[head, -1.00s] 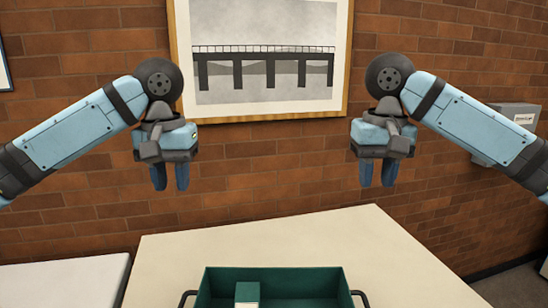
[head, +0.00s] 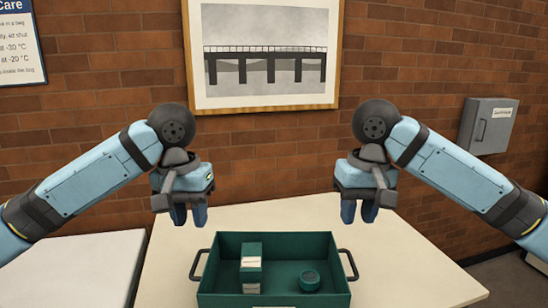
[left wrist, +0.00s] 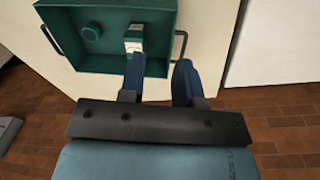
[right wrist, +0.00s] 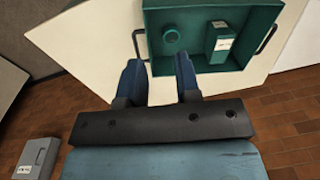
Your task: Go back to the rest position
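My left gripper (head: 189,215) hangs in the air behind and above the left end of the green tray (head: 334,267), fingers down, apart and empty. My right gripper (head: 359,212) hangs at about the same height to the right, also open and empty. The left fingers (left wrist: 160,82) and right fingers (right wrist: 158,80) each show a clear gap in their wrist views. Neither gripper touches anything.
The tray with dark side handles stands on a pale table (head: 420,265). It holds a green box (head: 251,273) with white labels and a round green container (head: 309,280). A brick wall, framed picture (head: 265,50) and grey wall box (head: 488,125) are behind.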

